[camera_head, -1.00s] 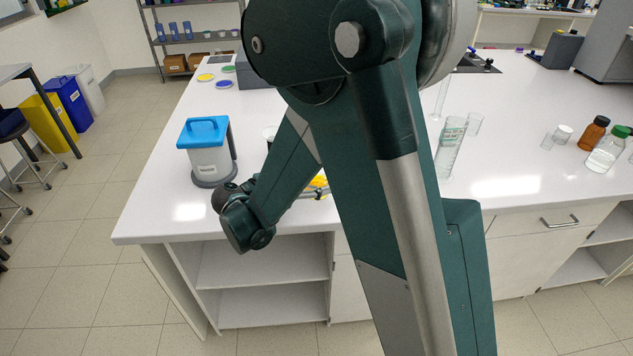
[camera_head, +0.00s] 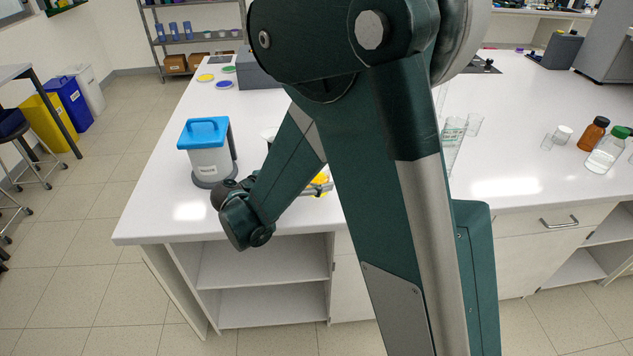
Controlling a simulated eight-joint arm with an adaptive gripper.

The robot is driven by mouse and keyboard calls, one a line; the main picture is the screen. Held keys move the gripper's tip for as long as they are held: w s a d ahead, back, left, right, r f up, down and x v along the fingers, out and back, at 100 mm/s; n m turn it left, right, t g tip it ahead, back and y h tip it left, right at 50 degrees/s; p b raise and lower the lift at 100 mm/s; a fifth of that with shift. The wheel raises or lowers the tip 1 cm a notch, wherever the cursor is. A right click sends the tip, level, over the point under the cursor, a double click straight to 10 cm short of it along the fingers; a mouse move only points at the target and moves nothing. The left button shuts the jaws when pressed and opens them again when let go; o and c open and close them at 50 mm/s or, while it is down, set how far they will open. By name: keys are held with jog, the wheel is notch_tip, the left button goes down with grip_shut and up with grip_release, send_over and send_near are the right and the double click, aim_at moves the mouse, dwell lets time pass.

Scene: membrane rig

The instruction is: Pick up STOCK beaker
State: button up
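I cannot read the word STOCK on any vessel. Clear glass vessels, one tall with a label (camera_head: 453,140) and a smaller one (camera_head: 474,125), stand on the bench right of my arm. My wrist bends low over the bench's front edge at left. A grey part beside a yellow item (camera_head: 320,181) shows just past my arm link; it may be part of my gripper. My link hides the fingers, so their state and any grip are not visible.
A grey unit with a blue lid (camera_head: 207,150) stands close to my wrist on the white bench (camera_head: 160,190). A brown bottle (camera_head: 593,133), a green-capped bottle (camera_head: 607,150) and small glassware stand at right. Coloured discs and a grey box (camera_head: 258,72) lie farther back.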

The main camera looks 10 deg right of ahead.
notch_tip(320, 180, up, 8)
jog(key=p, duration=0.2)
jog(key=shift+r, duration=0.25)
dwell(0.6)
jog(key=shift+r, duration=0.1)
dwell(0.8)
